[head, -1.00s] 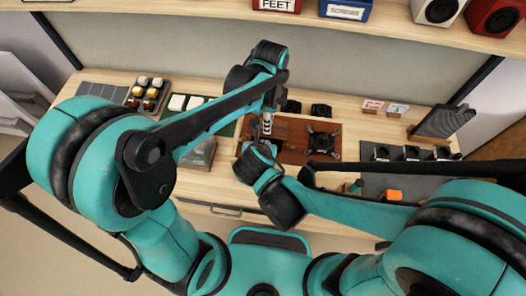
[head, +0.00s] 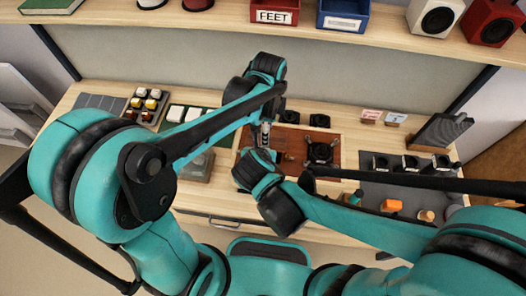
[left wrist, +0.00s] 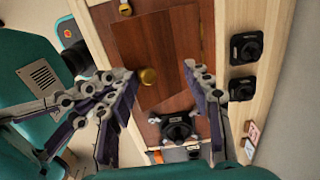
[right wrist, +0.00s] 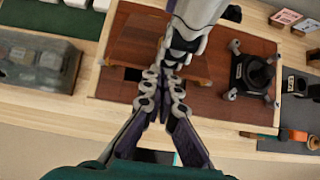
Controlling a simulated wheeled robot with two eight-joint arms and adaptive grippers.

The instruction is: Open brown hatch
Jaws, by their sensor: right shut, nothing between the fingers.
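The brown hatch (left wrist: 172,45) is a wooden panel set in a brown board in the middle of the table; it also shows in the right wrist view (right wrist: 140,42). A brass knob (left wrist: 147,76) sits near one edge. A dark gap shows under its near edge in the right wrist view. My left gripper (left wrist: 157,70) is open above the hatch, with the knob between its spread fingers in the picture; I cannot tell contact. My right gripper (right wrist: 164,72) is shut and empty by the hatch's near edge, close to the left fingers. In the head view, the arms partly hide the hatch.
A black device (right wrist: 253,75) stands on the brown board right of the hatch. A grey translucent box (right wrist: 38,62) stands to the left. A dark mat (head: 376,190) with small parts lies to the right. A shelf (head: 230,22) with bins and speakers runs above the back.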

